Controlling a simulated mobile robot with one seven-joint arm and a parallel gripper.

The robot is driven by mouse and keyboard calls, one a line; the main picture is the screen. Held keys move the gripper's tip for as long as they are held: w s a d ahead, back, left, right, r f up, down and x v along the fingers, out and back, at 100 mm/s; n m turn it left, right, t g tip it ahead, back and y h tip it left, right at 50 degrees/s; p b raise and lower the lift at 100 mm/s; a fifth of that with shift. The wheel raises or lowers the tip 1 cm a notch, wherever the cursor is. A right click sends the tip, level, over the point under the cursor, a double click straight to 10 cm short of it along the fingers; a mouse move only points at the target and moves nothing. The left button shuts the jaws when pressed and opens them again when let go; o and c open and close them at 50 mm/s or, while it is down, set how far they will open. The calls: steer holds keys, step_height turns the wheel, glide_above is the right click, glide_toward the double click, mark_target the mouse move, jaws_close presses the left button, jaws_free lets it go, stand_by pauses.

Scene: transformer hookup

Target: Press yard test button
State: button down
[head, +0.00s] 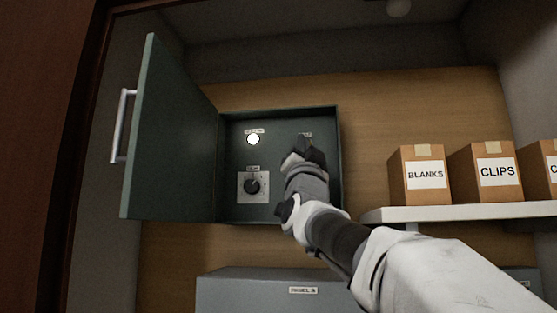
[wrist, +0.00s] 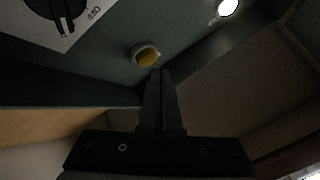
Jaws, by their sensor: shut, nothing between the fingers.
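A round yellow button (wrist: 148,57) in a pale ring sits on the green panel in the wrist view. It carries no readable label there, and in the head view my gripper hides it. My gripper (head: 303,147) is shut and empty, pointing into the open green box (head: 229,165) at its right part. In the wrist view its fingertips (wrist: 160,74) are right beside the button's lower edge; I cannot tell whether they touch it. A lit white lamp (head: 253,139) and a dark rotary knob (head: 252,186) on a pale plate are left of my gripper.
The box door (head: 165,140) stands open to the left, with a bar handle (head: 122,127). A white shelf (head: 460,212) at right holds cartons, including BLANKS (head: 425,174) and CLIPS (head: 496,172). A grey cabinet (head: 250,292) stands below.

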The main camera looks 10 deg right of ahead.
steer(key=s, duration=0.1)
steer(key=s+a+b, duration=0.1)
steer(key=s, duration=0.1)
steer(key=s+b, duration=0.1)
steer(key=shift+s+a, duration=0.25)
steer(key=shift+s, duration=0.15)
stand_by(0.9)
